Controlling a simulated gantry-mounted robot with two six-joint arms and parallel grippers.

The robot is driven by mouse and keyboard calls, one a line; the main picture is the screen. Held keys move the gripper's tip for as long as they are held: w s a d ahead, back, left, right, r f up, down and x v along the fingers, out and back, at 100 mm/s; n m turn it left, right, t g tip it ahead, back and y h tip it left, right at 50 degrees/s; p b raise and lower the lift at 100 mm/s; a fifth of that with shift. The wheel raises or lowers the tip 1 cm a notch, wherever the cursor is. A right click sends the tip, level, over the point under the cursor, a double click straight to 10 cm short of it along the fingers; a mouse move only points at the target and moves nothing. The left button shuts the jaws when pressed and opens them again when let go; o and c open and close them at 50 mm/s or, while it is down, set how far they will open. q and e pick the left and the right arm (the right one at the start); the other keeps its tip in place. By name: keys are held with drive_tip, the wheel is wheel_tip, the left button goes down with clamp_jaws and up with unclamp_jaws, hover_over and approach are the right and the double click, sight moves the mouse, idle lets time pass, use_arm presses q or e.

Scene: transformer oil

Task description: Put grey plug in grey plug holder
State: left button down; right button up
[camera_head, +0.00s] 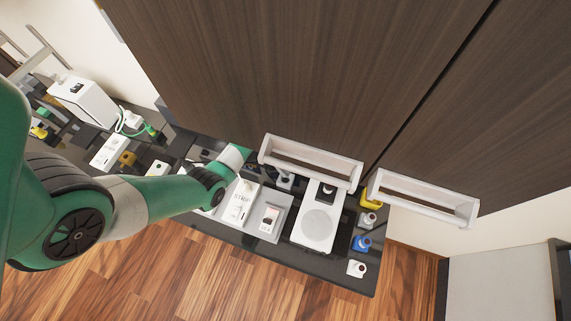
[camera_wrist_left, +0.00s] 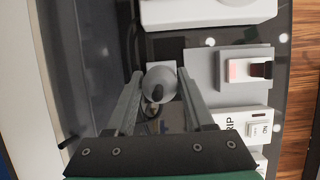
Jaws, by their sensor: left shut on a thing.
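The grey plug (camera_wrist_left: 160,84), a rounded grey knob with a dark tip, sits between the fingers of my left gripper (camera_wrist_left: 158,86) in the left wrist view. The gripper is shut on it. A small pale square piece shows just behind the plug; I cannot tell whether the plug still sits in it. In the head view, my left arm reaches over the bench and its gripper end is largely hidden beside the cabinet handle. A small grey-white holder (camera_head: 368,220) stands at the bench's right end, between a yellow one (camera_head: 370,198) and a blue one (camera_head: 362,243).
A white device with a round disc (camera_head: 316,222) stands between my arm and the holders. A grey switch box (camera_head: 270,218) and a white STRIP box (camera_head: 240,203) are left of it. Cabinet handles (camera_head: 312,163) (camera_head: 423,199) overhang the bench. A white holder (camera_head: 356,268) is at the front right.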

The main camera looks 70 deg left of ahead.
use_arm(q)
drive_tip(key=shift+f+b, duration=1.45)
drive_tip(key=shift+f, duration=0.95)
use_arm(e)
wheel_tip(320, 180, down, 4)
drive_tip(key=shift+r, duration=0.2)
use_arm(q)
unclamp_jaws()
drive_tip(key=p+v, duration=0.2)
drive_tip(key=v, duration=0.9)
drive_tip(key=shift+r+p, duration=0.25)
drive_tip(key=shift+p, duration=0.1)
use_arm(e)
wheel_tip(320, 180, up, 3)
drive_tip(key=shift+f, duration=0.15)
use_arm(q)
drive_tip(key=shift+s+a, duration=0.1)
drive_tip(key=shift+a, duration=0.05)
